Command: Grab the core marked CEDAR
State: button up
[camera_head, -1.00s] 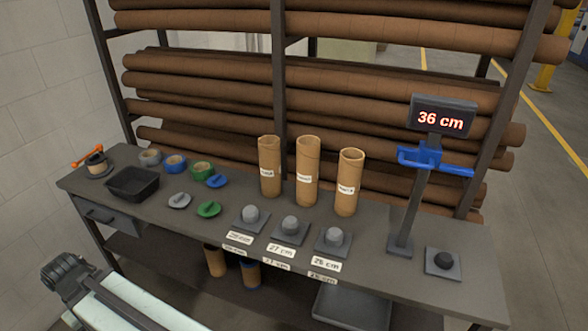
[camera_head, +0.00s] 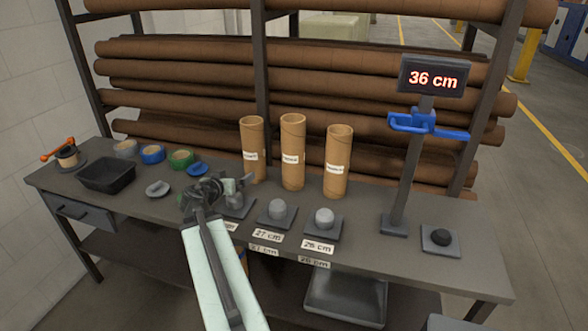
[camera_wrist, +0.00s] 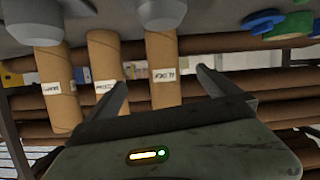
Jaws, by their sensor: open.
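Three brown cardboard cores with white labels stand upright in a row at the back of the bench: a left core (camera_head: 252,148), a middle core (camera_head: 292,150) and a right core (camera_head: 337,160). The lettering is too small to tell which one is marked CEDAR. My gripper (camera_head: 222,187) is over the bench, in front of and left of the left core. In the wrist view, which shows the scene upside down, my open, empty gripper (camera_wrist: 161,86) faces the three cores. The rightmost core there (camera_wrist: 164,72) lies between the fingers in the picture, apparently beyond them.
A measuring stand (camera_head: 436,78) reading 36 cm is at the right. A black tray (camera_head: 107,174) and coloured rings (camera_head: 152,154) are at the left.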

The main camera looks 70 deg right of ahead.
aim_at(289, 153)
jog(key=s+d+r+h+b, duration=0.1)
jog(key=s+d, duration=0.3)
jog(key=s+d+r+m+h, duration=0.1)
jog(key=s+d, duration=0.3)
jog(key=s, duration=0.1)
jog(key=s+d+r+m+h+b, duration=0.1)
jog(key=s+d, duration=0.3)
jog(key=s, duration=0.1)
jog(key=shift+s+r+g+h+b, duration=0.2)
jog(key=shift+g+h+b, duration=0.1)
jog(key=shift+h+b, duration=0.1)
jog(key=shift+w+d, duration=0.1)
jog(key=shift+d, duration=1)
jog(key=shift+d+r, duration=0.15)
jog(key=shift+d, duration=2.65)
jog(key=c, duration=1.8)
